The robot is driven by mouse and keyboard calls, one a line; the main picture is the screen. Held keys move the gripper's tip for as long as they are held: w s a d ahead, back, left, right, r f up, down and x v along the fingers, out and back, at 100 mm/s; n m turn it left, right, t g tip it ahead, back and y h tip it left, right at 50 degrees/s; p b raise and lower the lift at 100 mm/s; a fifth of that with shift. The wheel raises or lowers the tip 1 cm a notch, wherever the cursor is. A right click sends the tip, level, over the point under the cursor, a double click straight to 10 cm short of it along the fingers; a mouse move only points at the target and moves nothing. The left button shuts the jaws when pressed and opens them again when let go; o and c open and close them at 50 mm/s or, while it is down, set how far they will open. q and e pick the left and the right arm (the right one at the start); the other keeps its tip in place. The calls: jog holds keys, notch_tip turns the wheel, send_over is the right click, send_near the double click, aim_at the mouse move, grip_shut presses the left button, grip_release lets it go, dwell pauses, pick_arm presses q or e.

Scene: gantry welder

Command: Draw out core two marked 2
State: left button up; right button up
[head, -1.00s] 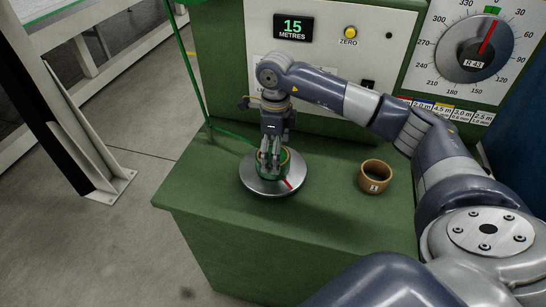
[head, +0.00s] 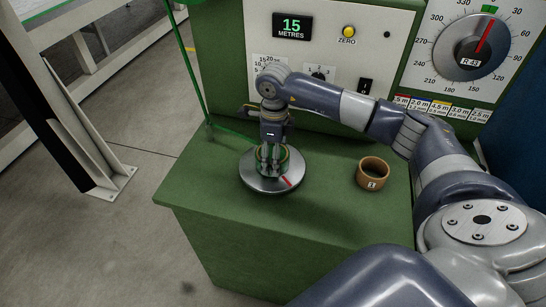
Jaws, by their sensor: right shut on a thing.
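My right gripper (head: 272,160) points down over the round metal turntable (head: 250,178) on the green bench. It is shut on the ring-shaped core wound with green line (head: 287,159), which sits at the turntable's middle. The fingers hide much of this core, and I see no number on it. A second core (head: 373,173), brown and empty, stands apart on the bench to the right. Its small white label seems to read 3. My left gripper is not in view.
The green bench top (head: 335,215) is clear around the cores. Behind it stands a panel with a display (head: 292,27) reading 15 metres, a yellow zero button (head: 348,31) and a switch. A large dial (head: 470,48) is at upper right. Green line runs in from the left.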

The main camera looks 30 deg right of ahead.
notch_tip(320, 180, up, 9)
jog(key=b, duration=0.3)
jog(key=shift+r, duration=0.2)
